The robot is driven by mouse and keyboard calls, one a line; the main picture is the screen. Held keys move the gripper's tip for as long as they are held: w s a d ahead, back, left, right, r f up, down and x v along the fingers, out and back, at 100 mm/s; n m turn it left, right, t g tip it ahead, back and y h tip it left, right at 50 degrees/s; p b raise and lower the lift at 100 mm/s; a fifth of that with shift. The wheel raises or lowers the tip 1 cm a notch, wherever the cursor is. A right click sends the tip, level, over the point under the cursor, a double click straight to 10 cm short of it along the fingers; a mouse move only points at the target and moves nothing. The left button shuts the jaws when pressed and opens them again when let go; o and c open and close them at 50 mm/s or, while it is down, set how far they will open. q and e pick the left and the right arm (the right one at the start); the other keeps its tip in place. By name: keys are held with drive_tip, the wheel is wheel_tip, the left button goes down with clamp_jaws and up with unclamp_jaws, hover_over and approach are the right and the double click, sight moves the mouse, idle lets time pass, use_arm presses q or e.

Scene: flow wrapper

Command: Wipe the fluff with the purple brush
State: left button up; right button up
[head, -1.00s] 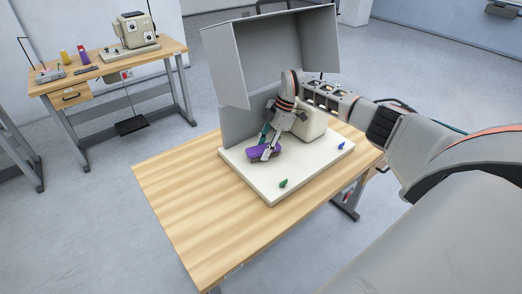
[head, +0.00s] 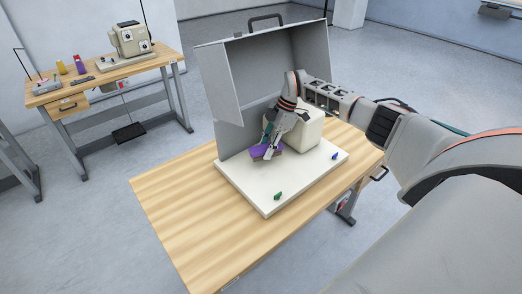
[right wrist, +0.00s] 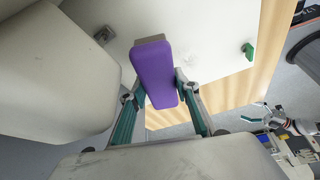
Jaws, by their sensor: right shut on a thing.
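The purple brush (head: 266,152) is in my right gripper (head: 270,148), which is shut on it at the back left of the white board (head: 265,200). In the right wrist view the brush (right wrist: 153,72) sits between both fingers of my right gripper (right wrist: 160,92), its purple side facing the camera and a grey-brown edge at its far end. Faint grey marks that may be the fluff (right wrist: 190,45) show on the board just right of the brush. I cannot tell whether the brush touches the board. My left gripper (right wrist: 262,121) appears empty with fingers apart, away from the board.
A cream block-shaped housing (head: 305,130) stands close behind and right of my right gripper. A grey hood (head: 265,75) encloses the back and left. The wooden table (head: 185,215) is bare at the front left.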

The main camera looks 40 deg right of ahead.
drive_tip(key=shift+s+r+p, duration=0.1)
drive_tip(key=shift+r+p, duration=0.5)
drive_tip(key=shift+r, duration=0.25)
drive_tip(key=shift+a, duration=0.15)
drive_tip(key=shift+a, duration=0.15)
drive_tip(key=shift+r, duration=1.55)
drive_tip(key=shift+f, duration=0.1)
